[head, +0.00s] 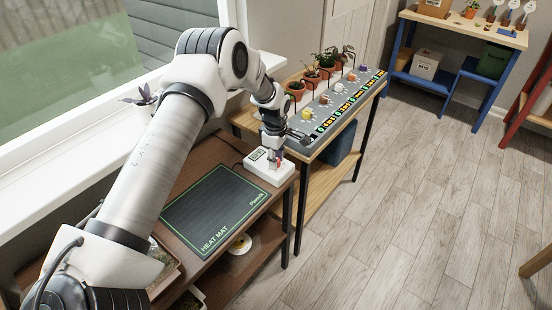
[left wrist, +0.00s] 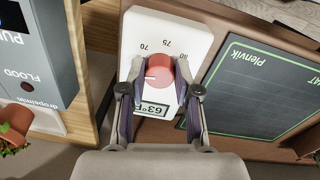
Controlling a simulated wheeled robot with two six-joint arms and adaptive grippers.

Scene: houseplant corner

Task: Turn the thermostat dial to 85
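The white thermostat (head: 262,174) stands at the far end of the brown shelf top, beside the heat mat. In the left wrist view its white face (left wrist: 185,28) carries the numbers 70, 75 and 80, and its display (left wrist: 154,109) reads about 63°F, upside down. The red dial (left wrist: 160,72) has a pale mark on its left side. My left gripper (left wrist: 160,68) is down at the dial, one fingertip on each side, seemingly closed against it. In the head view the left gripper (head: 277,155) mostly hides the dial. My right gripper is out of view.
The dark heat mat (head: 215,212) lies flat beside the thermostat. Just behind, a wooden bench holds a grey panel (head: 338,112) with several knobs and potted plants (head: 327,62). A window sill runs along the left. The floor at right is open.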

